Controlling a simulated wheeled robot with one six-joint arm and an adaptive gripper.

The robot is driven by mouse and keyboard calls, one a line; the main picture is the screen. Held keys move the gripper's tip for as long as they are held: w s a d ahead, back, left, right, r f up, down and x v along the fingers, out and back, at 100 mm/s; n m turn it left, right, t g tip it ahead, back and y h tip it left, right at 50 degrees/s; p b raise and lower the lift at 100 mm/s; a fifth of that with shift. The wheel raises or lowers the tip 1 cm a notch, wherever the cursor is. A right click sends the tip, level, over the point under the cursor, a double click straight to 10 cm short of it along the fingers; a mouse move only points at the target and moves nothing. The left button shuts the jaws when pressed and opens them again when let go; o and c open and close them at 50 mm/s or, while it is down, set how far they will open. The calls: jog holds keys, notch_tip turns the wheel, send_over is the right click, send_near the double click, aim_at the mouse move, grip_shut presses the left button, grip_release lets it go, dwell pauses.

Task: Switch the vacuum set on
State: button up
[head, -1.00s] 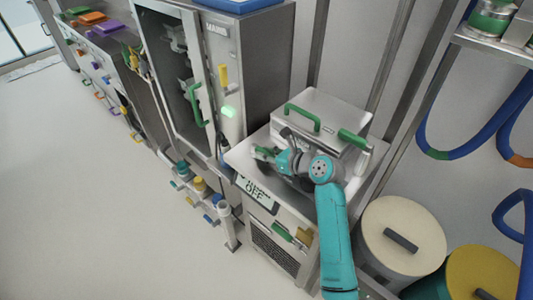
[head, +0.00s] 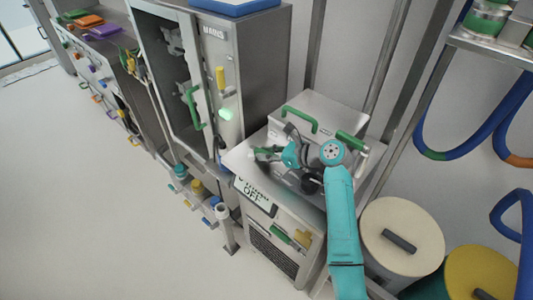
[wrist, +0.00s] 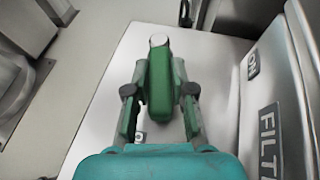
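The vacuum set is taken to be the steel cabinet (head: 236,155) with a sign (head: 256,194) on its front reading OFF. In the wrist view a green lever handle (wrist: 158,85) with a pale round tip stands over the cabinet's bare top (wrist: 105,100). My gripper (wrist: 159,70) has one finger on each side of this handle, and both fingertips appear to press against it. In the head view my gripper (head: 268,153) is low over the cabinet top, and the lever is mostly hidden by it.
A steel box (head: 325,110) with a green handle stands behind my gripper; its side shows lettering (wrist: 268,130) in the wrist view. A tall glass-door cabinet (head: 255,70) stands to the left. Lidded drums (head: 380,222) stand at the right. The floor at left is clear.

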jog(key=o, duration=0.3)
jog(key=shift+o, duration=0.2)
jog(key=shift+d, duration=0.1)
jog(key=v, duration=1.1)
jog(key=shift+s+d+r, duration=0.15)
jog(key=shift+s+d, duration=0.05)
jog(key=shift+d, duration=0.15)
